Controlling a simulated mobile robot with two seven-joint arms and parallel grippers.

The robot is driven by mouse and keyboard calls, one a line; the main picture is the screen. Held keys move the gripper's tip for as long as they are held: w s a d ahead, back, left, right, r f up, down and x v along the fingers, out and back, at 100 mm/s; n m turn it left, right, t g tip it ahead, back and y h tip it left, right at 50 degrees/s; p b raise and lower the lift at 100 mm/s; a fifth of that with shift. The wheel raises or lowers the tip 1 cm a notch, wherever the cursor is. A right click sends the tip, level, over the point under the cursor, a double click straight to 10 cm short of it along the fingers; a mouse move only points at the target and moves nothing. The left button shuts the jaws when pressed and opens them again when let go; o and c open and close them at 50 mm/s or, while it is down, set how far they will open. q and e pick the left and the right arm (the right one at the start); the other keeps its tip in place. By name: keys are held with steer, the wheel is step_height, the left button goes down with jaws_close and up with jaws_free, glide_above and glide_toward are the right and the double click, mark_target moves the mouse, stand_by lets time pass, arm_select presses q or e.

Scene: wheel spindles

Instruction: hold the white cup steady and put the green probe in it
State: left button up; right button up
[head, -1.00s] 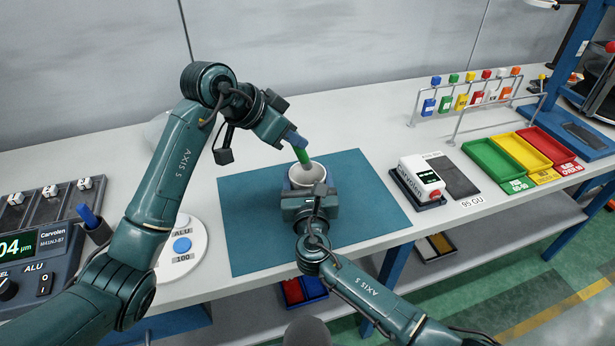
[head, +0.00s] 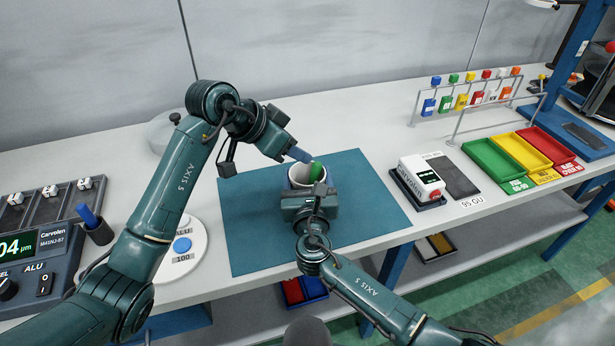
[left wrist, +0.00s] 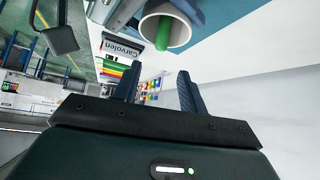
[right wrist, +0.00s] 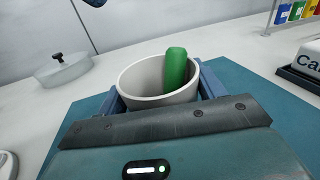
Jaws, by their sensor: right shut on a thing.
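The white cup (head: 299,176) stands on the teal mat (head: 245,225). My right gripper (head: 309,196) is shut around it; the right wrist view shows the cup (right wrist: 150,87) between both fingers. The green probe (head: 317,172) is inside the cup, tilted, its upper end above the rim. In the right wrist view the probe (right wrist: 175,68) leans on the rim; its lower end is hidden. My left gripper (head: 300,154) is just above and left of the cup. The left wrist view shows its fingers (left wrist: 157,90) apart and empty, with the probe (left wrist: 162,33) clear of them.
A white meter (head: 419,176) stands right of the mat, with green (head: 493,159), yellow and red trays beyond. A round white plate with a blue button (head: 182,245) and a digital gauge (head: 30,255) are at left. The mat around the cup is clear.

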arm_select(q)
steer(key=shift+o, duration=0.2)
steer(key=v, duration=1.2)
arm_select(e)
steer(key=o, duration=1)
